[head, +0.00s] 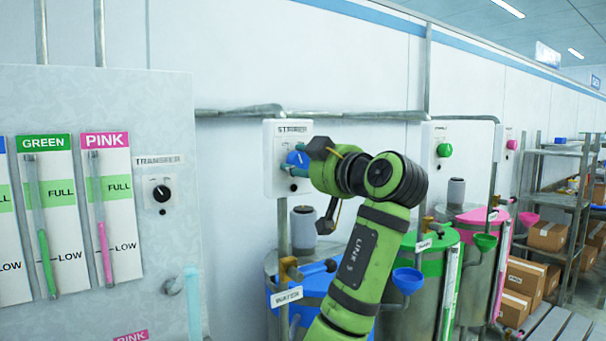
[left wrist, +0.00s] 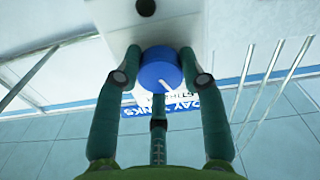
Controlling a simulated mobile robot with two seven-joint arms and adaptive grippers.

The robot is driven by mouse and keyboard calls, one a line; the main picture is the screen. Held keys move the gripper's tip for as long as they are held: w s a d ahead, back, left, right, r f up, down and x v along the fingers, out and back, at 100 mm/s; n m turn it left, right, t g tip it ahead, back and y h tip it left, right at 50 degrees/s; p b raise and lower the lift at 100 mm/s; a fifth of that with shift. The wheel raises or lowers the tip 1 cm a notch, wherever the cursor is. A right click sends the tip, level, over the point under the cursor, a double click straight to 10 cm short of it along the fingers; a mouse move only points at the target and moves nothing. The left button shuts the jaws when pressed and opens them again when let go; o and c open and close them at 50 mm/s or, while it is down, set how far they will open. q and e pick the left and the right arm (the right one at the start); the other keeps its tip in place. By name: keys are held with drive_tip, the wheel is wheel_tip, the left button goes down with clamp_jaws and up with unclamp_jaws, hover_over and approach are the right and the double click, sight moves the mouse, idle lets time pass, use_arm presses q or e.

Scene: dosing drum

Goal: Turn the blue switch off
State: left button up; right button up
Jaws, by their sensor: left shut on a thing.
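The blue switch (head: 296,158) is a round knob on a white wall box (head: 272,182) labelled as a stirrer, above the blue-lidded drum. In the head view my left gripper (head: 298,166) covers part of it. In the left wrist view the blue knob (left wrist: 158,68) sits between the fingertips of my left gripper (left wrist: 162,78), which is shut on it. A short white mark shows on the knob's face, tilted off the box's axis. A dark button (left wrist: 146,8) is on the same box. My right gripper is in neither view.
A green knob (head: 444,150) and a pink knob (head: 512,145) are on similar boxes to the right. Blue, green and pink drums stand below, with funnels and pipes. A grey panel (head: 178,110) with gauges and a transfer dial (head: 161,193) is at left.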

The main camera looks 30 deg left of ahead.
use_arm(q)
drive_tip(key=shift+r+n, duration=0.25)
drive_tip(key=shift+n, duration=0.45)
drive_tip(key=o, duration=1.1)
drive_tip(key=shift+o, duration=0.2)
drive_tip(key=shift+f, duration=0.1)
drive_tip(key=shift+s+d+f, duration=0.1)
drive_tip(key=shift+s+d, duration=0.1)
drive_tip(key=shift+d, duration=0.25)
drive_tip(key=v, duration=1.1)
